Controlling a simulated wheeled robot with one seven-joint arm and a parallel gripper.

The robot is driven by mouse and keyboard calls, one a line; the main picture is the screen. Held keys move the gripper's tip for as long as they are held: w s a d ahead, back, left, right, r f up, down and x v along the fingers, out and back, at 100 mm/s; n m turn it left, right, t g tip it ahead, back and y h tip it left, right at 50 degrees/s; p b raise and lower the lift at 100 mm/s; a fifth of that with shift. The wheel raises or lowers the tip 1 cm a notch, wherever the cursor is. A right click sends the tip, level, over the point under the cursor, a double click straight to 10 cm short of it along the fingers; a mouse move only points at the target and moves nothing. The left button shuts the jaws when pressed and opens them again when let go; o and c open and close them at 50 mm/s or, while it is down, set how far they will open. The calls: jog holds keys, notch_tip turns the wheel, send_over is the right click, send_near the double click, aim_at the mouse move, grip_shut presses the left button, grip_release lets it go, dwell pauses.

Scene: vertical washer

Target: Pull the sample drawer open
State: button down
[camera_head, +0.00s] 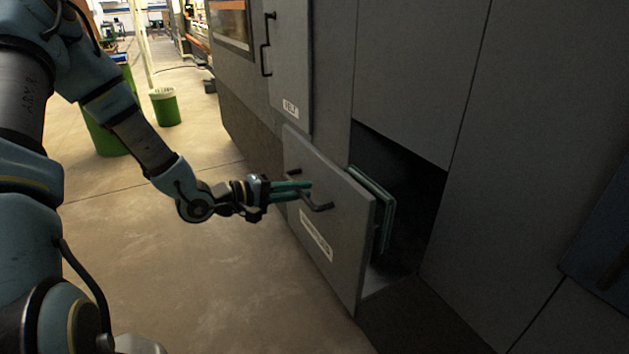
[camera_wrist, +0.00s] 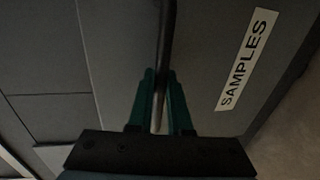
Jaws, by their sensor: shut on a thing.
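The sample drawer (camera_head: 335,225) is a grey front panel pulled out from the dark machine, with a dark opening behind it. Its label reads SAMPLES in the wrist view (camera_wrist: 247,60). A dark bar handle (camera_head: 318,206) sits on the drawer front. My gripper (camera_head: 306,188) reaches it from the left, with green fingers shut on the handle. In the wrist view the handle (camera_wrist: 166,45) runs between the two fingertips (camera_wrist: 160,85). Green-edged flat pieces (camera_head: 374,205) show inside, behind the drawer front; their lower parts are partly hidden.
Above the drawer is a closed grey door (camera_head: 290,65) with its own bar handle (camera_head: 267,45) and a label. The concrete floor (camera_head: 190,270) in front of the drawer is clear. Green bins (camera_head: 165,108) stand farther back at the left.

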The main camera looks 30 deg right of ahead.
jog(key=shift+v, duration=0.9)
jog(key=shift+f, duration=0.25)
jog(key=c, duration=0.9)
grip_release()
jog(key=shift+o, duration=0.2)
jog(key=shift+a, duration=0.1)
jog(key=b+v, duration=0.1)
jog(key=v, duration=0.9)
jog(key=shift+a+b, duration=0.35)
jog(key=shift+w+r, duration=0.1)
